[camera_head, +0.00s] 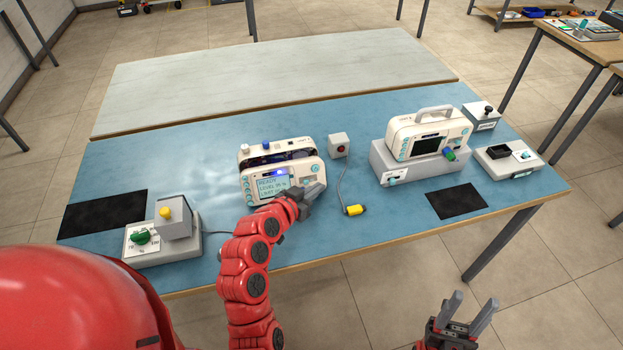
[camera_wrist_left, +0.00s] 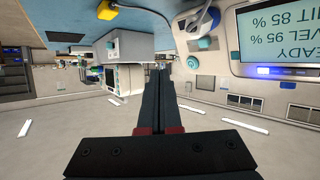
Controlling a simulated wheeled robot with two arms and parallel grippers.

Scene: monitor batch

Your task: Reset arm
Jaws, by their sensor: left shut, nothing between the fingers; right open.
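My left gripper (camera_head: 314,193) is shut and empty, at the lower right corner of a white monitor (camera_head: 308,173) with a lit screen reading ready and level 95 %. In the left wrist view my left gripper's closed fingers (camera_wrist_left: 160,80) point forward, and the monitor (camera_wrist_left: 215,60) shows upside down at the upper right. Whether the fingertips touch the monitor I cannot tell. My right gripper (camera_head: 472,304) is open and empty, low in the head view, in front of the table's near edge.
The blue table (camera_head: 370,225) also bears a second monitor with a handle (camera_head: 430,122) on a grey block (camera_head: 385,170), a yellow plug on a cable (camera_head: 355,210), a small grey box (camera_head: 339,145), and a box with a green knob (camera_head: 180,250). Black mats (camera_head: 455,201) lie at both sides.

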